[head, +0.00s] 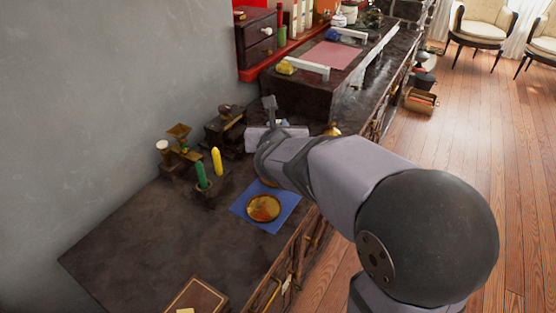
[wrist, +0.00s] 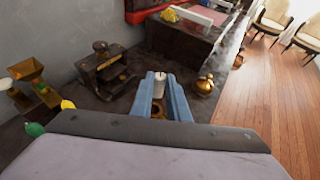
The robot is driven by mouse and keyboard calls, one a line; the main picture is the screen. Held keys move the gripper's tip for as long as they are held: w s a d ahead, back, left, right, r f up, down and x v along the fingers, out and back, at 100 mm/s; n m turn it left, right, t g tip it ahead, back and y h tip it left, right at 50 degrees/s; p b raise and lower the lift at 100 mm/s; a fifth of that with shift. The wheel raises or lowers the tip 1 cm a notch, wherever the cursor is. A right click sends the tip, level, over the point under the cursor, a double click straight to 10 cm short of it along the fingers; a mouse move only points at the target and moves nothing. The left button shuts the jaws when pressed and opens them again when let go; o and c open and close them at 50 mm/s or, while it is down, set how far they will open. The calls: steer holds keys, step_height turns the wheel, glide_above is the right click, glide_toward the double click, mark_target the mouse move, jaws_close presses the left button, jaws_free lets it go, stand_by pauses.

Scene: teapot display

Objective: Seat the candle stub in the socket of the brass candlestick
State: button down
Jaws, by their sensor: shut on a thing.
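My gripper (wrist: 160,82) is shut on the candle stub (wrist: 160,87), a short white cylinder with a dark wick, upright between the blue fingers in the wrist view. A brass-coloured part (wrist: 158,111) shows low between the fingers; it may be the candlestick, but most of it is hidden and I cannot tell whether the stub touches it. In the head view my arm hides the fingertips and the stub. A round brass dish (head: 263,207) lies on a blue cloth (head: 240,210) on the dark counter; I cannot tell whether it belongs to the candlestick.
A rounded brass pot (wrist: 204,84) stands right of my fingers. The counter's front left is mostly clear.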

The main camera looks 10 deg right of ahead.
steer(key=shift+s+f+b, duration=0.2)
steer(key=shift+f+b, duration=1.5)
steer(key=shift+f, duration=3.2)
steer(key=c, duration=1.7)
jaws_free()
steer(key=shift+w+f, duration=0.1)
steer(key=shift+w, duration=0.05)
steer(key=shift+r, duration=0.25)
steer(key=p+v, duration=0.1)
steer(key=v, duration=1.1)
steer(key=shift+r, duration=0.15)
